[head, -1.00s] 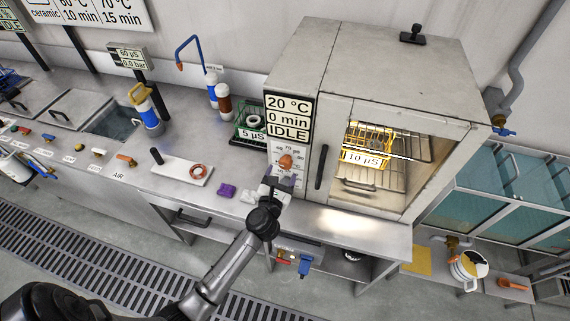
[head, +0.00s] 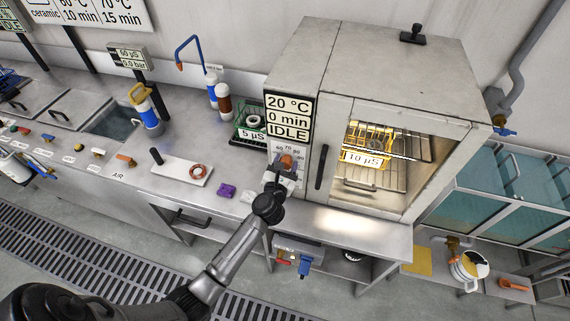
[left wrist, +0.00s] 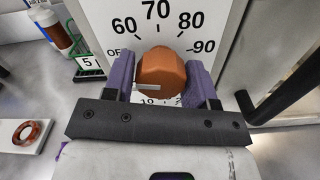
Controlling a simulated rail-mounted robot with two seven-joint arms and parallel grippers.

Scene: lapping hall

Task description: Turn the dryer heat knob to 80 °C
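The dryer heat knob is orange (left wrist: 160,73) and sits on a white dial plate (left wrist: 98,22) marked OFF, 60, 70, 80 and 90. A short pale mark shows on the knob's left side, towards OFF. In the head view the knob (head: 286,161) is on the dryer's front, below the display. My left gripper (head: 284,175) is at the knob. In the left wrist view its purple fingers (left wrist: 161,80) stand open, one on each side of the knob. The gaps are very narrow, and I cannot tell whether they touch it. My right gripper is out of view.
The dryer display (head: 289,117) reads 20 °C, 0 min, IDLE. A vertical dark door handle (head: 321,167) stands just right of the dial. A green rack (head: 248,124) labelled 5 µS is to the left. A purple block (head: 226,190) lies on the counter.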

